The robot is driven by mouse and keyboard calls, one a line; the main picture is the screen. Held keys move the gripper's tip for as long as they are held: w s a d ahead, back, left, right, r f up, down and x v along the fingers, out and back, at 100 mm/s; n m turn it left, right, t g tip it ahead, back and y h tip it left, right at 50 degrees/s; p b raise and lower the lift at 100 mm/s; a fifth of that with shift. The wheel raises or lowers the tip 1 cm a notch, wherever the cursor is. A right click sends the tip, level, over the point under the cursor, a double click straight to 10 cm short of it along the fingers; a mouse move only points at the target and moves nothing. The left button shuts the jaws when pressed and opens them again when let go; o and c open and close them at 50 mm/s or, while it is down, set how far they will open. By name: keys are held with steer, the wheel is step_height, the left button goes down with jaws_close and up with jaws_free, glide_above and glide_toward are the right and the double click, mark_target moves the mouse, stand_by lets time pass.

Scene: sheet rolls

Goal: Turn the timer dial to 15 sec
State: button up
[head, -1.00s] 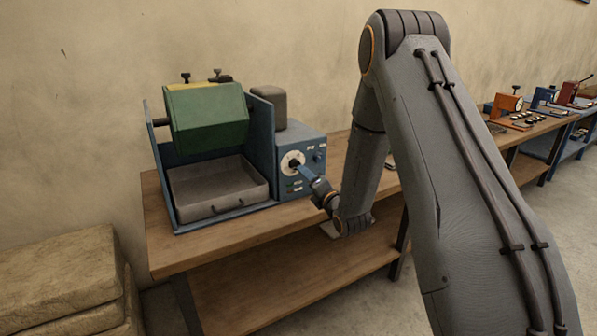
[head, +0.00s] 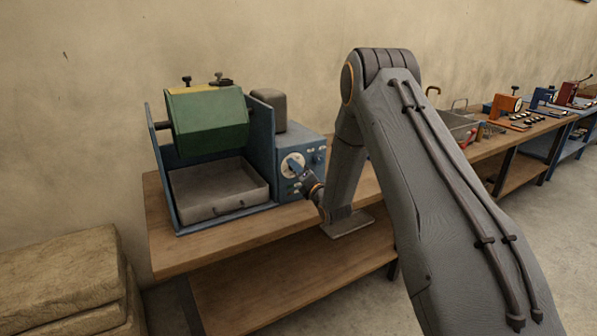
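The timer dial (head: 291,164) is a white disc with a dark knob on the front of the blue control box (head: 315,150). The box is on the right side of the machine. My gripper (head: 303,177) is at the lower right of the dial, in front of the panel. Its fingers are small and dark here, so I cannot tell whether they touch the knob or how far apart they are. The dial's markings are too small to read. My wrist hides part of the lower panel.
The machine has a green drum (head: 208,120) above a grey tray (head: 218,190). It stands on a wooden bench (head: 235,232). A grey plate (head: 347,226) lies near the bench's front edge. Farther right are a metal basin (head: 458,124) and an orange device (head: 507,106). Stacked sacks (head: 62,275) are at lower left.

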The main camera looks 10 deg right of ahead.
steer(key=c, duration=1.1)
steer(key=shift+m, duration=0.3)
steer(key=n+y+b, duration=0.1)
steer(key=n+b, duration=0.1)
steer(key=n, duration=0.8)
steer(key=n+y+b, duration=0.1)
steer(key=n+b, duration=0.1)
steer(key=n, duration=0.8)
steer(key=n+y+b, duration=0.1)
steer(key=n+b, duration=0.1)
steer(key=n, duration=0.7)
steer(key=shift+d+f+n, duration=0.2)
steer(key=shift+d+n, duration=0.05)
steer(key=shift+n, duration=0.15)
stand_by(0.7)
